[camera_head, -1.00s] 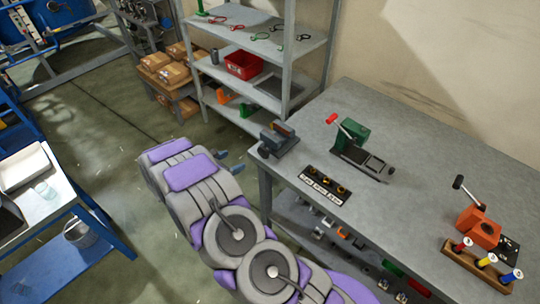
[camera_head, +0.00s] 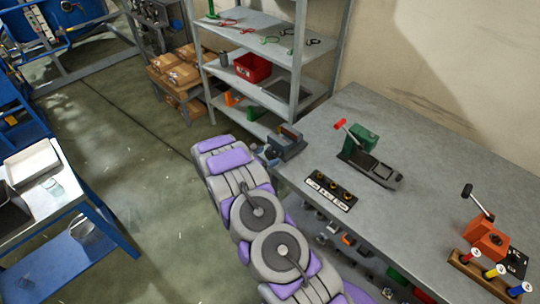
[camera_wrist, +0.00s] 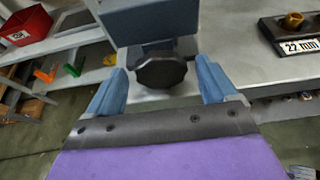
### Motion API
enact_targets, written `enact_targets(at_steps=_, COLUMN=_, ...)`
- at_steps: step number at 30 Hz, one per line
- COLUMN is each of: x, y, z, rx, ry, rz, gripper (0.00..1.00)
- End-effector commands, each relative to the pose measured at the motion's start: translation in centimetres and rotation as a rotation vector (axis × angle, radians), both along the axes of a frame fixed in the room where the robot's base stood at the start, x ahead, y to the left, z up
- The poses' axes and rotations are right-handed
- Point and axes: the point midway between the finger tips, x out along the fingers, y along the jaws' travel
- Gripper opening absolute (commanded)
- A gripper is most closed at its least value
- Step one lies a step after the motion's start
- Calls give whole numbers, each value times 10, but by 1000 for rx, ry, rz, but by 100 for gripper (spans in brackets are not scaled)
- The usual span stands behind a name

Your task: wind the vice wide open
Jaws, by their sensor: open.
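The grey-blue vice (camera_head: 288,145) is fixed at the near left corner of the grey workbench. Its body fills the top middle of the wrist view (camera_wrist: 155,22). Its round black knob (camera_wrist: 161,72) faces my gripper. My gripper (camera_wrist: 162,66) is open, with one blue finger on each side of the knob. Gaps show between the fingers and the knob, so it is not gripped. In the head view the knob is mostly hidden behind my gripper and arm. How far the vice jaws stand apart is not clear.
On the bench (camera_head: 440,150) are a black plate with brass fittings (camera_head: 330,190), a green press (camera_head: 362,140) and an orange device (camera_head: 485,238). A shelf unit (camera_head: 268,50) with a red bin (camera_head: 252,67) stands behind. A blue cart (camera_head: 120,235) is at left.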

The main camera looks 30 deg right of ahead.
Motion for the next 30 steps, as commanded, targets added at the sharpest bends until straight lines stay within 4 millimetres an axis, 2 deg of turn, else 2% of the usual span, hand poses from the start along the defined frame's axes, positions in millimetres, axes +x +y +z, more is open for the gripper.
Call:
enact_targets(at_steps=6, x=7, y=-19, z=-8, rx=1, ry=0, rz=2, gripper=85)
enact_targets(at_steps=17, x=9, y=-22, z=-9, rx=1, ry=-1, rz=3, gripper=85)
enact_targets(at_steps=30, x=9, y=-22, z=-9, rx=0, ry=-1, rz=3, gripper=43)
